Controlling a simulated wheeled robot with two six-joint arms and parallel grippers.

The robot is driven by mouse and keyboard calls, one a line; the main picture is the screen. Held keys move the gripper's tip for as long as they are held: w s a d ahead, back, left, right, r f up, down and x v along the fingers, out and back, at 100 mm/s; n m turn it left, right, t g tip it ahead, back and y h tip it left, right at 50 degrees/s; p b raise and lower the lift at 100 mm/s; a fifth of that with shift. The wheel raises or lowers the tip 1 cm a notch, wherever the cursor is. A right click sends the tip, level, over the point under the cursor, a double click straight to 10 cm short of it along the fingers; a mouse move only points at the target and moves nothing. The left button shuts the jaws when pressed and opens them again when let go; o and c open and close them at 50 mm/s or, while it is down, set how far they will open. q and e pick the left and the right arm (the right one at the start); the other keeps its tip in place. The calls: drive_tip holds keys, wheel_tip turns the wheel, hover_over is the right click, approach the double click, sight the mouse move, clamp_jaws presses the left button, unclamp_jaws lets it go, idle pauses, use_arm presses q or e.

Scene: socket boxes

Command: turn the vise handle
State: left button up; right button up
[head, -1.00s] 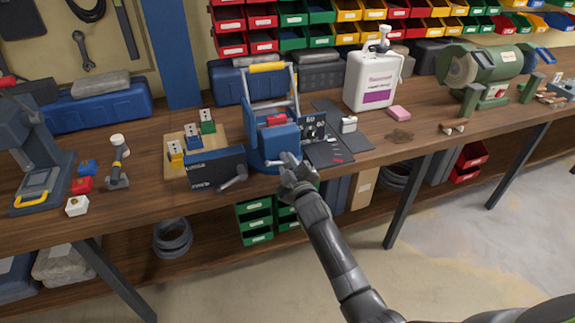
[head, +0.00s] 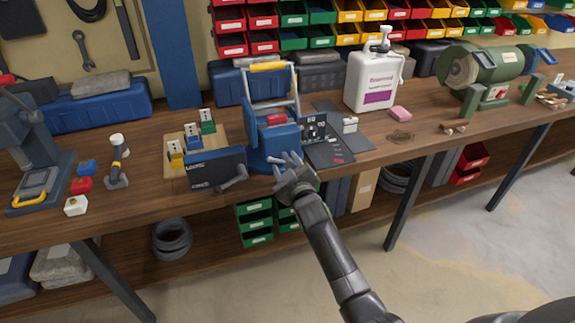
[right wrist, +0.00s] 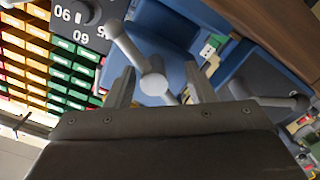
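The blue vise (head: 278,140) stands at the front edge of the workbench, with a red part on top. Its grey handle is mostly hidden by my right gripper (head: 287,168) in the head view. In the right wrist view the handle (right wrist: 153,84) is a round hub with a slanting bar and knob. My right gripper (right wrist: 160,92) is open, with one finger on each side of the hub; whether they touch it I cannot tell. My left gripper is not in view.
A dark box (head: 216,169) with its own grey lever (head: 233,180) stands just left of the vise. A dark panel with dials (head: 313,127) is to the right. A white jug (head: 373,82) stands behind, and a bench grinder (head: 485,68) is at far right.

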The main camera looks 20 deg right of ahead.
drive_tip(key=shift+o, duration=1.3)
drive_tip(key=shift+d+r, duration=0.1)
drive_tip(key=shift+s, duration=0.3)
drive_tip(key=s, duration=1.6)
drive_tip(key=shift+s+d+b, duration=0.3)
drive_tip(key=shift+s+b, duration=0.1)
drive_tip(key=shift+c, duration=0.4)
